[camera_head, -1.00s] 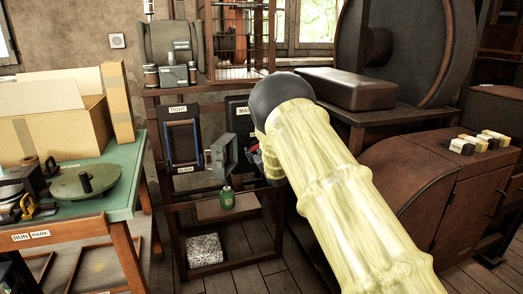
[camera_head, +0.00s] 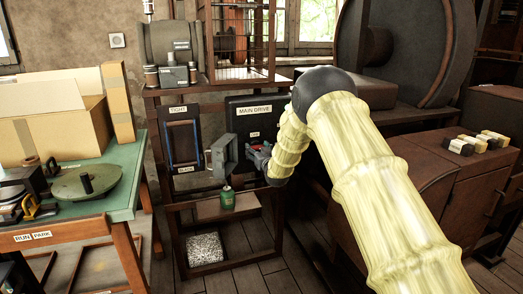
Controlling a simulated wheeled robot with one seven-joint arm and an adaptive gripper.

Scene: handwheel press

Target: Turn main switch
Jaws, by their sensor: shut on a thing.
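The main switch's dark panel (camera_head: 276,106), labelled MAIN DRIVE, is upright on the wooden frame in the middle of the head view. My gripper (camera_head: 254,153) is at the lower part of this panel, reached by my yellow-sleeved arm from the right. It is shut on the switch handle, which is mostly hidden behind the fingers and wrist. How far the handle is turned cannot be made out. A small label shows on the panel just above the gripper.
A grey open bracket (camera_head: 222,156) stands close left of my gripper. A black panel labelled TIGHT and SLACK (camera_head: 183,142) is further left. A green can (camera_head: 228,198) is on the shelf below.

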